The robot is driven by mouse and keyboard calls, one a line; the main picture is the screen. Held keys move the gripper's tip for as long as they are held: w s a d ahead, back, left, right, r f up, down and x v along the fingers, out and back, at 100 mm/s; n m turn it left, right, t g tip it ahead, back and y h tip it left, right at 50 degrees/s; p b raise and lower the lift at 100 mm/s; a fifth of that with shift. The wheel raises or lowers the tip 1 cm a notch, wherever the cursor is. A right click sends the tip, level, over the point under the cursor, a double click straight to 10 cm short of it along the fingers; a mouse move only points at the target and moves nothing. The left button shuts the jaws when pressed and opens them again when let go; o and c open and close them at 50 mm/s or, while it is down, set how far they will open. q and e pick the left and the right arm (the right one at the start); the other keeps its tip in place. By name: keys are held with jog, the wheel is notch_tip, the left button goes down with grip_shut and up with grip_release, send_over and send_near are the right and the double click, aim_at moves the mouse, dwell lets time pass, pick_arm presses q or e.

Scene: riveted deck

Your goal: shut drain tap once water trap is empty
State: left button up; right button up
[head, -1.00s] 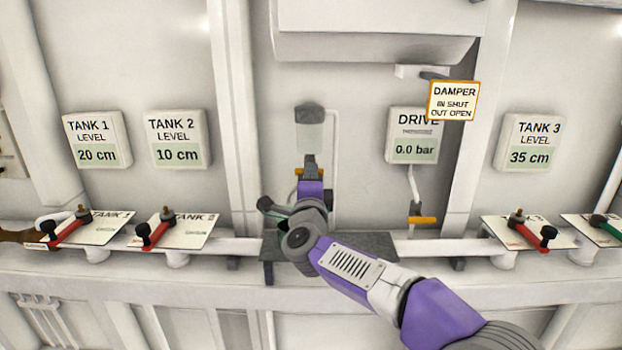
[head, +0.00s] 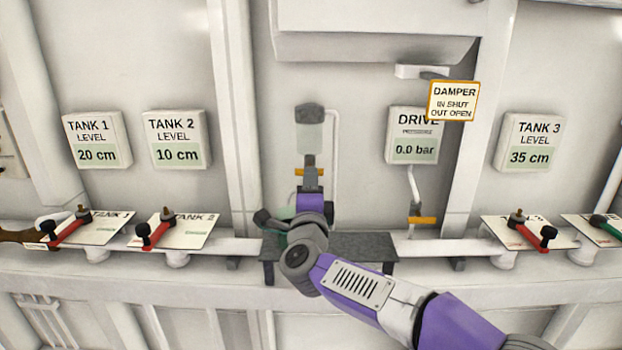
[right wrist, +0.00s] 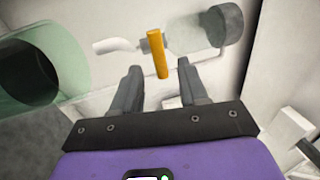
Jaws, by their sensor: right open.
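The water trap (head: 310,136), a clear bowl under a dark cap, hangs on the wall; it also shows in the right wrist view (right wrist: 196,32). I see no clear water line in its bowl. The drain tap's orange lever (head: 299,172) lies crosswise below the bowl; in the right wrist view the lever (right wrist: 158,54) stands beside a pale spout. My right gripper (head: 310,162) is open just below the bowl. In the right wrist view its fingertips (right wrist: 159,72) lie on either side of the lever's end, with no clear contact. My left gripper is not in view.
A green see-through vessel (right wrist: 45,65) is close left of the right gripper. A dark shelf (head: 360,247) lies below. Another orange lever (head: 422,220) hangs under the drive gauge (head: 413,136). Red-handled valves (head: 155,233) line the ledge on both sides.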

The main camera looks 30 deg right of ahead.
jog(key=v, duration=0.3)
jog(key=shift+s+a, duration=0.15)
jog(key=shift+s, duration=0.2)
jog(key=shift+f, duration=0.1)
